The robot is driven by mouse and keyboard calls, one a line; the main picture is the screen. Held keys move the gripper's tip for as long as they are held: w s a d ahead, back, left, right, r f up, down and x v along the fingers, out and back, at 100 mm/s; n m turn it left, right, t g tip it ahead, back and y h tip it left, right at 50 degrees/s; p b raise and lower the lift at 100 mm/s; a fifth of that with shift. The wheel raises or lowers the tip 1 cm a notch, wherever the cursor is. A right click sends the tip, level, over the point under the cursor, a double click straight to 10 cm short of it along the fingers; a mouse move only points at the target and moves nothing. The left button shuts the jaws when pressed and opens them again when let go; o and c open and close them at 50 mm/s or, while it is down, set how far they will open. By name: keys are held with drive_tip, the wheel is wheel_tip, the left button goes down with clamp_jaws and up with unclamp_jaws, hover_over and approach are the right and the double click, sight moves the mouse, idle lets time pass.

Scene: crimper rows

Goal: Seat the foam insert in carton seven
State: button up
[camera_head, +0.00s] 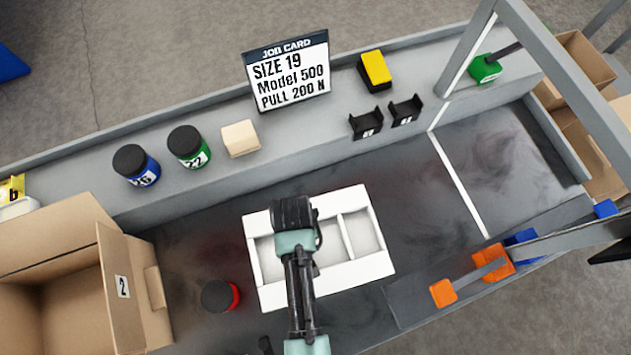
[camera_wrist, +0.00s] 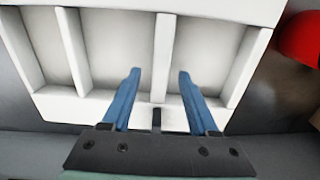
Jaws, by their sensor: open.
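The white foam insert (camera_head: 375,268) lies on the dark bench top in the middle of the head view. It has open compartments split by thin walls, and my arm hides part of it. In the wrist view the insert (camera_wrist: 70,108) fills most of the picture. My gripper (camera_wrist: 160,72) is open and empty over it. Its two blue fingers appear on either side of one divider wall; I cannot tell how far down they reach. The fingertips are hidden in the head view. No carton marked seven can be read; an open carton (camera_head: 125,315) at left is marked 2.
A red jar with a black lid (camera_head: 218,296) stands left of the insert. Blue (camera_head: 137,166) and green (camera_head: 189,147) jars, a cream block (camera_head: 240,138) and a job card (camera_head: 287,71) line the back ledge. Orange-ended tools (camera_head: 495,262) lie right. More cartons (camera_head: 582,62) stand far right.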

drive_tip(key=shift+f, duration=0.45)
drive_tip(key=shift+c, duration=0.2)
clamp_jaws()
drive_tip(key=shift+r, duration=0.1)
